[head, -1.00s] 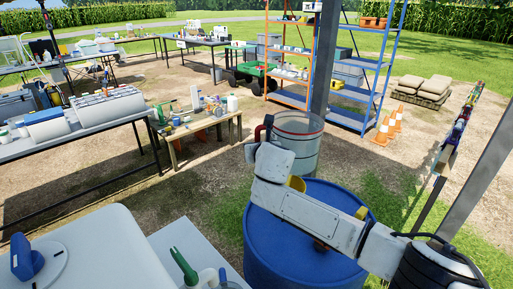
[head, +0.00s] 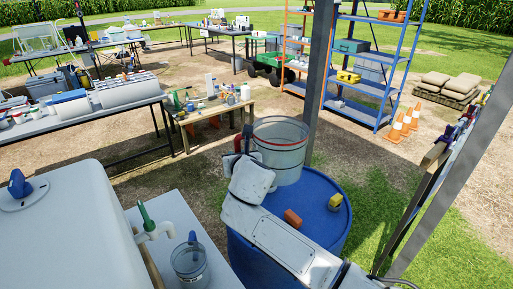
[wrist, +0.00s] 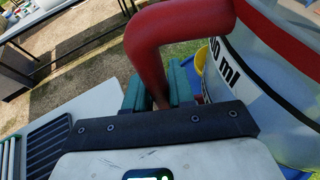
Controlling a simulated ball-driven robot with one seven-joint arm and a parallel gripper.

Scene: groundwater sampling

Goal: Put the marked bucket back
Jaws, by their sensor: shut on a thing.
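The marked bucket (head: 282,155) is clear, with a red band near its rim and dark lines around it. It is upright at the far edge of the blue drum's top (head: 318,215); I cannot tell whether it touches the drum. My gripper (head: 241,142) is at its left side, shut on its red handle. In the wrist view the teal fingers of my gripper (wrist: 160,88) close around the handle, and the bucket's wall (wrist: 262,95) with black print fills the right side. The bucket's base is partly hidden by my arm.
A yellow piece (head: 335,202) and an orange-brown piece (head: 292,218) show around the drum top. At the near left are a white tank (head: 75,225), a green-handled tap (head: 148,222) and a glass jar (head: 190,263). A grey post (head: 321,75) stands close behind the bucket.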

